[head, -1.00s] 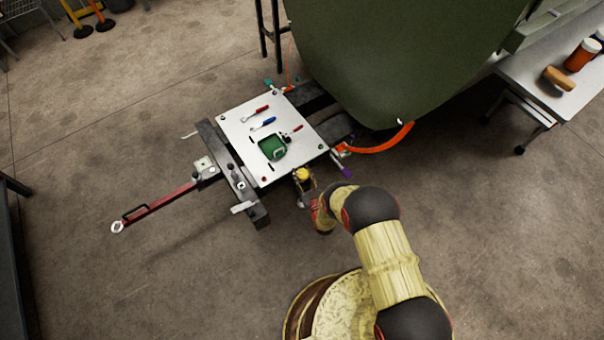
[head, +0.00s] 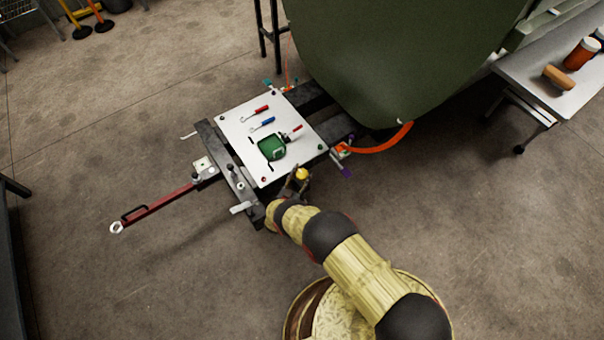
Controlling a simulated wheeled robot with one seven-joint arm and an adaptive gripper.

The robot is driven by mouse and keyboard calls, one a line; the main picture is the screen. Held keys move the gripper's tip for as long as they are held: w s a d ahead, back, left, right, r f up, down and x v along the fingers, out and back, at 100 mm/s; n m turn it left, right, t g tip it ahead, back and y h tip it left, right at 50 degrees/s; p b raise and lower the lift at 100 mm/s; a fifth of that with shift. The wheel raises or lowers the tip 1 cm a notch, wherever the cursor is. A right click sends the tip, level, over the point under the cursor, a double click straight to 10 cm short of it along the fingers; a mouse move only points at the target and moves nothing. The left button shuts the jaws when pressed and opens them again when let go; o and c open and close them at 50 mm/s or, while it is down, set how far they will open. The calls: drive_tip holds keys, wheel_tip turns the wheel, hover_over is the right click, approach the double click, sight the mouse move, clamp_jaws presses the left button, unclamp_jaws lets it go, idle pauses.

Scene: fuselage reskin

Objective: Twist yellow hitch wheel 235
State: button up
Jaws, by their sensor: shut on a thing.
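The yellow hitch wheel (head: 302,174) is a small yellow knob just off the front right corner of the white panel on the dark trailer frame. My gripper (head: 297,179) is at the wheel, with its dark fingers beside the yellow. It is shut on the wheel, though the fingers are small and partly hidden by my wrist. My arm comes in from the lower right and covers part of the frame's near end.
The white panel (head: 244,110) carries a green tool (head: 271,147), a red-handled tool and a blue-handled tool. A red tow bar (head: 160,203) extends left. An orange hose (head: 385,143) runs under the green fuselage (head: 400,50).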

drive_tip(key=shift+m+g+h, duration=0.3)
drive_tip(key=shift+m+h, duration=0.1)
drive_tip(key=shift+h, duration=0.2)
drive_tip(key=o, duration=1.2)
drive_tip(key=v, duration=1.2)
